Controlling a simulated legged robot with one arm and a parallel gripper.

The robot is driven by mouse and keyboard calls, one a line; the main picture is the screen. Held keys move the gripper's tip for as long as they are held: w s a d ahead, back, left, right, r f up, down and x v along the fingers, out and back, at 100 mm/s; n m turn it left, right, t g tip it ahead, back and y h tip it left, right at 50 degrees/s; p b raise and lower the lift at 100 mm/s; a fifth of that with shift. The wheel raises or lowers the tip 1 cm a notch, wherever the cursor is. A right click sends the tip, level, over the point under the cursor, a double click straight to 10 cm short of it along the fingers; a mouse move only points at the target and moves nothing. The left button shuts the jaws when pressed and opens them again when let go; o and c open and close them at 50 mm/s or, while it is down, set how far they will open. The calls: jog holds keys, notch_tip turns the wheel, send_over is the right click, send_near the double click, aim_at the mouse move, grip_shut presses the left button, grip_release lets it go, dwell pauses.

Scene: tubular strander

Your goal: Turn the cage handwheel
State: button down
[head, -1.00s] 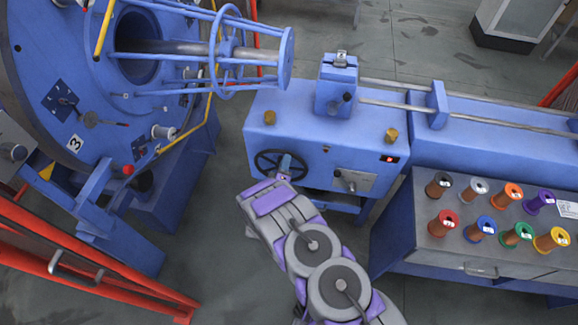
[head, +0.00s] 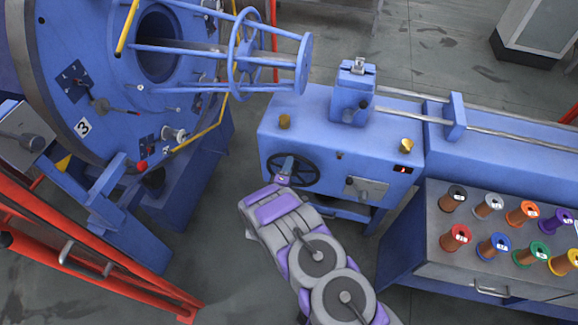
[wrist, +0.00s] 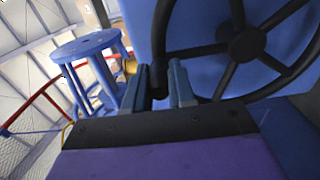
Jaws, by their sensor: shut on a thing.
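The black spoked handwheel (head: 309,171) is on the front of the blue machine housing, at the lower left of that face. My gripper (head: 287,168) is at the left part of the wheel and covers some of it in the head view. In the wrist view the wheel hub (wrist: 243,42) is at the upper right, with spokes running out to the rim. The two fingers of my gripper (wrist: 162,85) stand on either side of the black rim, shut on it at its lower left.
A blue rod cage (head: 250,55) extends from the large disc (head: 105,75) at upper left. An orange-red frame (head: 95,265) stands at lower left. A bench (head: 440,240) with several coloured spools is on the right. Grey floor lies between frame and housing.

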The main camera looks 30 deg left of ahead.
jog(key=shift+s+f, duration=0.1)
jog(key=shift+f, duration=0.1)
jog(key=c, duration=0.9)
grip_release()
jog(key=shift+a, duration=0.15)
jog(key=shift+c, duration=0.2)
jog(key=p+v, duration=0.4)
jog(key=v, duration=1.3)
jog(key=shift+a, duration=0.1)
